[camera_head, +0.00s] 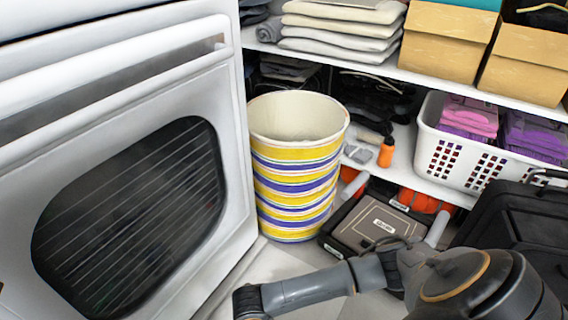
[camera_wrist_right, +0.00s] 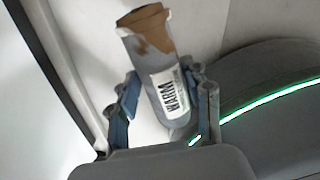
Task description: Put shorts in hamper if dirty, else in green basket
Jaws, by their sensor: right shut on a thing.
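My right gripper (camera_wrist_right: 160,88) shows in the right wrist view, with its blue-padded fingers shut on a grey item (camera_wrist_right: 158,65). The item has large brown patches at its far end and a white label reading "WARM". It looks narrow and bundled; I cannot tell for sure that it is the shorts. A tall round bin (camera_head: 295,170) with yellow, white and blue stripes, perhaps the hamper, stands open-topped in the middle of the head view. No green basket is clearly visible. My left gripper is not in view.
A white appliance (camera_head: 215,150) with a dark window stands left of the bin. A dark case (camera_head: 375,228) lies to its right. Shelves behind hold folded cloths (camera_head: 340,30), tan boxes (camera_head: 445,40) and a white basket (camera_head: 440,150) with pink and purple cloths.

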